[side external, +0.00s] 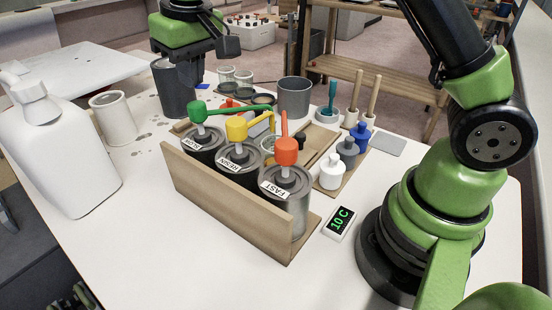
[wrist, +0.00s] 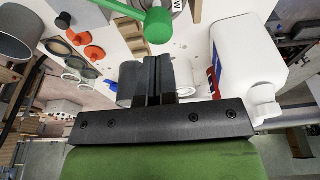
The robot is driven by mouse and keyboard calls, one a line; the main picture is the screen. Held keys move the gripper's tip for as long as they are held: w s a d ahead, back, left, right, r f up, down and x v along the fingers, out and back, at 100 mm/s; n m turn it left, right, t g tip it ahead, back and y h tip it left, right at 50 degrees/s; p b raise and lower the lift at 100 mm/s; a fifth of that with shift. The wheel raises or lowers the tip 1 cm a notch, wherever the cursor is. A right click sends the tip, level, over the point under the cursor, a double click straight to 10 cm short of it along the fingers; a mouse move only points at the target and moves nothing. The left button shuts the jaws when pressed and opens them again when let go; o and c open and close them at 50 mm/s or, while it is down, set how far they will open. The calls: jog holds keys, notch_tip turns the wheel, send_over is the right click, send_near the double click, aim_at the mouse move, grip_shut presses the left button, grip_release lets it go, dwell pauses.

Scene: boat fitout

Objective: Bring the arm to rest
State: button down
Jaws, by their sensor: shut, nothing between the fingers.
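My gripper (wrist: 160,68) is shut and empty, its two black fingers pressed together in the wrist view. In the side view my gripper (side external: 228,46) is at the upper left, above the far part of the white table, near a tall dark grey container (side external: 174,88). Nothing hangs from the fingers. In the wrist view a grey can (wrist: 128,82) shows partly behind the fingers, and a green pump head (wrist: 158,26) shows just beyond the tips. I cannot tell the exact gap to them.
A wooden rack (side external: 222,205) holds three tins with green, yellow and orange (side external: 287,152) pumps. A white jug (side external: 62,150) and a pale can (side external: 113,118) stand at left. Small bottles (side external: 332,172), brushes and a 10 C display (side external: 339,222) are at right. The front of the table is clear.

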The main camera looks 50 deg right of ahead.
jog(key=shift+r, duration=0.85)
jog(key=shift+s+r, duration=0.2)
jog(key=shift+r, duration=0.05)
jog(key=s+d+r+m+t+y, duration=0.15)
jog(key=s+r, duration=0.25)
jog(key=s, duration=0.5)
jog(key=s+d+r+m+t, duration=0.1)
jog(key=s+d+r+t, duration=0.1)
jog(key=s+r, duration=0.45)
jog(key=s+f+m+t, duration=0.1)
jog(key=s+f, duration=0.3)
jog(key=s, duration=0.5)
jog(key=shift+s+d+f, duration=0.3)
jog(key=shift+d+f, duration=0.1)
jog(key=c, duration=1.8)
grip_release()
jog(key=shift+m+t+y, duration=0.25)
jog(key=shift+c, duration=0.2)
